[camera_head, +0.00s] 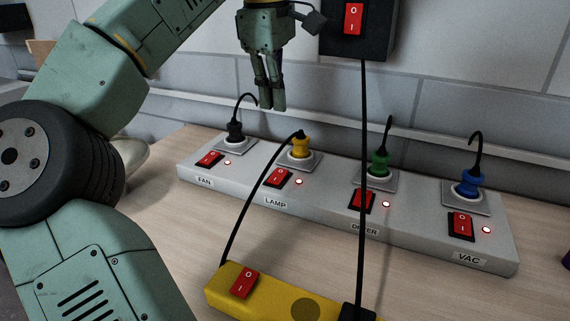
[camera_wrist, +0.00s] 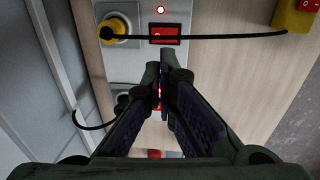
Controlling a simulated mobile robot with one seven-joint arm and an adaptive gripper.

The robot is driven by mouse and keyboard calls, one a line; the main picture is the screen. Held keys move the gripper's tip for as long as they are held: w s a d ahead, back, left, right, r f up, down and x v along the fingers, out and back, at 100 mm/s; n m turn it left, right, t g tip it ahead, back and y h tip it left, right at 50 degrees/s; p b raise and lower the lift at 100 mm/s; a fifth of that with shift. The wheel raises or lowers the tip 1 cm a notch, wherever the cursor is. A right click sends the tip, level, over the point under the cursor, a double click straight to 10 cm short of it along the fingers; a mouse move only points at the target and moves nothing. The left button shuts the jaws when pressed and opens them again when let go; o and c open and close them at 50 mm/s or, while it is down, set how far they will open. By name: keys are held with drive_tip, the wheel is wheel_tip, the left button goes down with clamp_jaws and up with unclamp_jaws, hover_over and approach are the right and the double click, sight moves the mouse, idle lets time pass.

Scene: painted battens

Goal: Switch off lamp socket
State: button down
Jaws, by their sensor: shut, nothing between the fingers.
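The grey power strip (camera_head: 330,205) has several sockets, each with a rocker switch and a red light. The lamp socket (camera_head: 318,158) holds a yellow plug (camera_head: 300,147), seen also in the wrist view (camera_wrist: 117,28). Its red switch (camera_head: 278,178) sits above the LAMP label (camera_head: 275,202); the switch shows in the wrist view (camera_wrist: 165,33) too. The lamp light (camera_head: 299,182) glows red. My gripper (camera_head: 272,105) is shut and empty, raised above the strip near the fan and lamp sockets. Its fingertips (camera_wrist: 161,72) hide part of the fan section in the wrist view.
Fan (camera_head: 208,158), dryer (camera_head: 362,201) and vac (camera_head: 461,225) switches flank the lamp's; their lights glow. A black cable runs from the yellow plug to a yellow block (camera_head: 226,291). A dark switch box (camera_head: 358,45) with a hanging cable is right of my gripper.

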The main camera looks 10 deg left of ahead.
sight(280, 172)
drive_tip(key=shift+a+f, duration=0.1)
idle(0.3)
drive_tip(key=f, duration=0.4)
drive_tip(key=w+f, duration=0.1)
drive_tip(key=f, duration=0.8)
drive_tip(key=shift+w+d+f, duration=0.2)
drive_tip(key=shift+w+f, duration=0.1)
drive_tip(key=shift+f, duration=0.05)
